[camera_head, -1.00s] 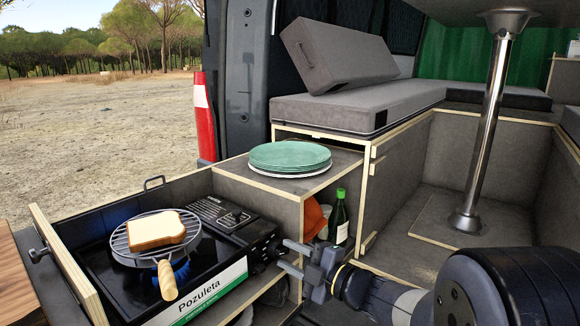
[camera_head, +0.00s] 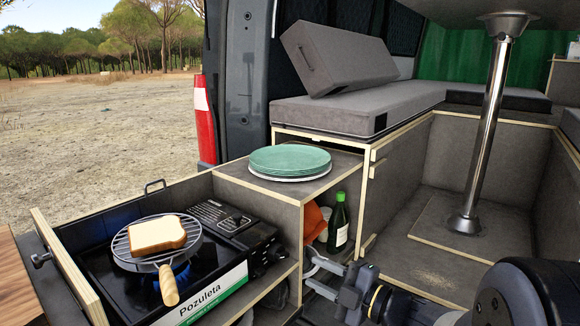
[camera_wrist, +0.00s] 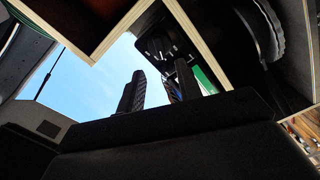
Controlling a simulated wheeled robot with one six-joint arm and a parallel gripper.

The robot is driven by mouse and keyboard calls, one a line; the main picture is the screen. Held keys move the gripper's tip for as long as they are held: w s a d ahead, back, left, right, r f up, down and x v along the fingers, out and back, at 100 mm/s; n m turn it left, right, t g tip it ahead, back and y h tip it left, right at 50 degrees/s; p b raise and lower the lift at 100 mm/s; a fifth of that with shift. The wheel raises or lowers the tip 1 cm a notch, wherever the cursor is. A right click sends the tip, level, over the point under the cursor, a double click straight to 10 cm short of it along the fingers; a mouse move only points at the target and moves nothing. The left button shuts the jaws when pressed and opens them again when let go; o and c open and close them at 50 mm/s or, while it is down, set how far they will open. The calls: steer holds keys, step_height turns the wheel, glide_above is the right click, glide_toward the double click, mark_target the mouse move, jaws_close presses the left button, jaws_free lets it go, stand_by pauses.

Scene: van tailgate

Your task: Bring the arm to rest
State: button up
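My gripper (camera_head: 312,273) is at the lower middle of the head view, in front of the open shelf under the plates. Its two fingers stand apart with nothing between them. In the wrist view the fingers (camera_wrist: 160,90) also show apart and empty, against sky and panel edges. My arm reaches in from the lower right corner.
A gas stove (camera_head: 228,215) has a lit blue flame under a round toaster grill (camera_head: 122,245) holding a bread slice (camera_head: 157,233). Green plates (camera_head: 290,159) sit on the cabinet. A green bottle (camera_head: 338,225) stands in the shelf. A table post (camera_head: 487,130) rises at right.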

mark_target(285, 258)
steer(key=b+x, duration=0.1)
steer(key=x, duration=0.6)
steer(key=shift+w+a, duration=0.15)
steer(key=shift+a, duration=0.1)
steer(key=n+b, duration=1)
steer(key=n, duration=0.1)
steer(key=shift+f+b, duration=0.15)
steer(key=shift+b, duration=0.2)
steer(key=p+v, duration=0.2)
steer(key=v, duration=0.7)
steer(key=shift+d, duration=0.1)
